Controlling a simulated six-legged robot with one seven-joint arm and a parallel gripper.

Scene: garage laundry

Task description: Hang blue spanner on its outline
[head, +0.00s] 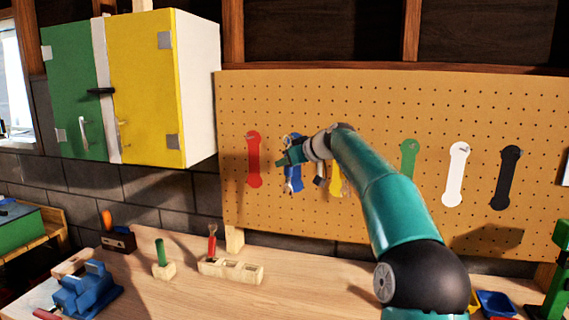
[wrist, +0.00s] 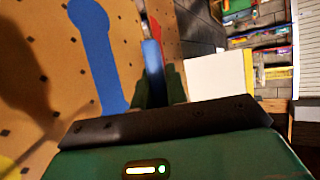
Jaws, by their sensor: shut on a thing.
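My gripper (head: 286,157) is in front of the left part of the pegboard (head: 380,110), beside the red outline (head: 254,160). It is shut on the blue spanner (wrist: 153,58), which shows as a narrow blue bar between the dark fingers in the wrist view. The blue outline (wrist: 95,45) is on the board to the left of the held spanner in that view, apart from it in the picture. In the head view, my gripper and arm partly cover this blue area, and I cannot tell whether the spanner touches the board.
Green (head: 408,160), white (head: 455,175) and black (head: 508,178) outlines are on the board's right; a yellow one (head: 336,181) is partly behind my arm. A green and yellow cabinet (head: 146,90) juts out at left. The workbench (head: 210,295) below holds a blue vise (head: 86,292) and wooden holders.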

